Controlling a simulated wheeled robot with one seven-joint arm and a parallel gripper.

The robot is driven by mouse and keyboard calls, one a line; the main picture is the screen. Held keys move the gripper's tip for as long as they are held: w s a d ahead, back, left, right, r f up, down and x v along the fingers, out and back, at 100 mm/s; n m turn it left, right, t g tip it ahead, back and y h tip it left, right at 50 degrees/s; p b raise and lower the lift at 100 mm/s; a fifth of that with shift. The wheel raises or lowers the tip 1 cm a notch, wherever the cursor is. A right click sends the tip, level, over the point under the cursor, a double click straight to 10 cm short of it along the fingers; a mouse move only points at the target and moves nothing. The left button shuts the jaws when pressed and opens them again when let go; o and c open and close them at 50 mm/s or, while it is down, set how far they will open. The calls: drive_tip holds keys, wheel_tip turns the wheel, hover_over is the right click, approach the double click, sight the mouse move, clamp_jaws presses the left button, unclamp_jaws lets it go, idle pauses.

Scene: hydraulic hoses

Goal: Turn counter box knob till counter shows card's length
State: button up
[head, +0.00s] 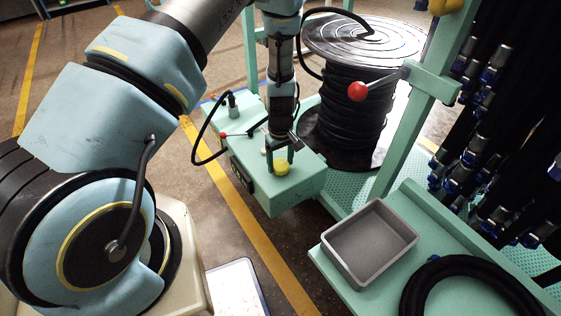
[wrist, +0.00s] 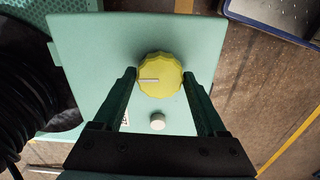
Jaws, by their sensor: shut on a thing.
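The counter box (head: 300,192) is a pale green box beside the hose reel. Its yellow knob (head: 281,167) is on the top face. In the wrist view the knob (wrist: 160,74) is round and ridged, with a pale pointer line toward the left. My gripper (head: 280,160) reaches down from above. In the wrist view its two dark green fingers (wrist: 160,78) are on either side of the knob, shut on it. The counter's reading cannot be made out; a dark window (head: 241,172) shows on the box's side. I cannot identify the card in either view.
A small white button (wrist: 157,121) sits near the knob. A black hose reel (head: 352,100) stands behind the box. A red-balled lever (head: 357,91) is at its right. A grey tray (head: 370,242) and a coiled hose (head: 470,268) lie on the green bench. Hoses hang at right.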

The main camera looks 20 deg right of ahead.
sight(280, 164)
idle(0.5)
drive_tip(key=o, duration=1.3)
wheel_tip(280, 164, up, 11)
